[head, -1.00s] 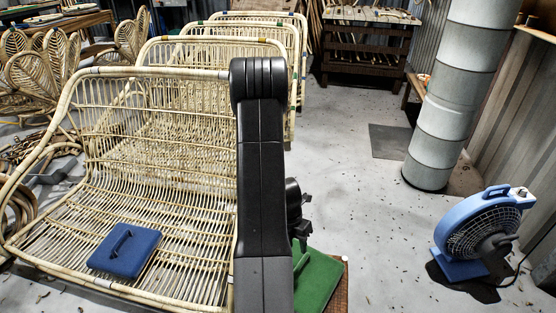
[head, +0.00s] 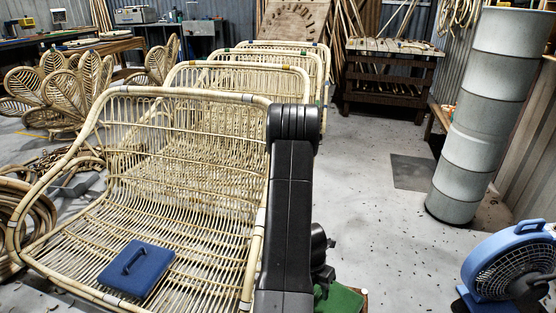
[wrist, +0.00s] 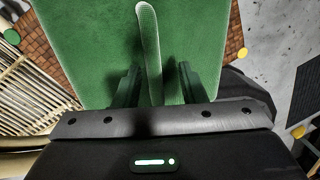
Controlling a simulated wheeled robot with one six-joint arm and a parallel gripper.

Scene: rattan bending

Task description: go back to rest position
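In the wrist view, a green pad (wrist: 90,50) with a raised pale-green handle (wrist: 150,40) lies under my gripper (wrist: 158,76). My two fingers stand apart, one on each side of the handle, with gaps visible; the gripper looks open and empty. In the head view, my black arm hangs down the middle and hides the gripper; only part of the green pad (head: 340,300) shows at the bottom edge. A blue pad with a handle (head: 137,268) lies on the seat of the front rattan bench (head: 205,240).
The brown woven surface (wrist: 75,22) lies under the green pad. More rattan benches (head: 240,75) stand in a row behind. A blue fan (head: 512,265) and a grey duct (head: 480,120) stand at the right. The floor between (head: 385,240) is mostly clear.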

